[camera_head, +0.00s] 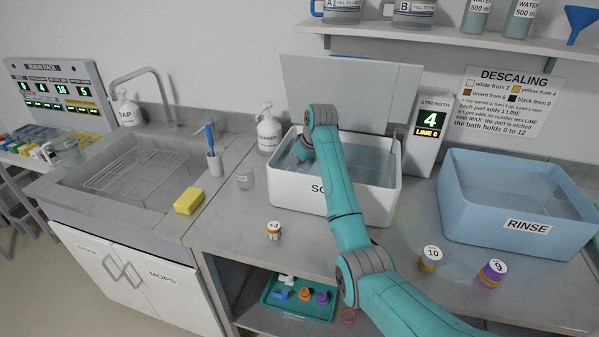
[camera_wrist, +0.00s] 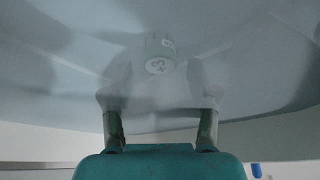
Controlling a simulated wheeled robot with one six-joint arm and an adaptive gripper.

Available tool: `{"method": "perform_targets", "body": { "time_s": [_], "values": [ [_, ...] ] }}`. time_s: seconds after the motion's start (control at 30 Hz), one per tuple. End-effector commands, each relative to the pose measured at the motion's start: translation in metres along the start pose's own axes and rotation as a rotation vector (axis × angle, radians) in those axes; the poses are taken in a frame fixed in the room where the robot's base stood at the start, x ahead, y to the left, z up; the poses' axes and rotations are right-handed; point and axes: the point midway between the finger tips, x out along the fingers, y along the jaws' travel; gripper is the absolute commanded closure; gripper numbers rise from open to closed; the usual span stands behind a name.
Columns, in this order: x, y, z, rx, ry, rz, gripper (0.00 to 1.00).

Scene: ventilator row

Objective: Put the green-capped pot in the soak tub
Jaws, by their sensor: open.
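In the wrist view a small pale pot (camera_wrist: 159,55) with a faint greenish tint and a marked top lies in the soak tub (camera_wrist: 60,110), seen hazily as if through water. My gripper (camera_wrist: 160,112) is open, its two fingers apart with nothing between them, and the pot is beyond the fingertips. In the head view my arm reaches into the white soak tub (camera_head: 284,192), which holds water, and hides part of its label. My gripper is mostly hidden there behind the arm and tub wall. No clearly green cap shows.
Pots marked +4 (camera_head: 274,231), 10 (camera_head: 430,259) and 9 (camera_head: 491,273) stand on the counter. A blue rinse tub (camera_head: 470,222) is at right, with a meter reading 4 (camera_head: 428,130) between the tubs. A glass jar (camera_head: 245,178) and yellow sponge (camera_head: 189,201) are at left.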

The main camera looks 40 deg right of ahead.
Motion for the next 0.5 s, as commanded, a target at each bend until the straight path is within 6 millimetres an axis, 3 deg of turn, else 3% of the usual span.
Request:
{"method": "perform_targets", "body": {
  "time_s": [0.2,0.5],
  "values": [
    [-0.047,0.001,-0.001,-0.001,0.004,0.002,0.41],
    [-0.086,0.001,0.0,0.0,0.002,0.001,0.41]
  ]
}}
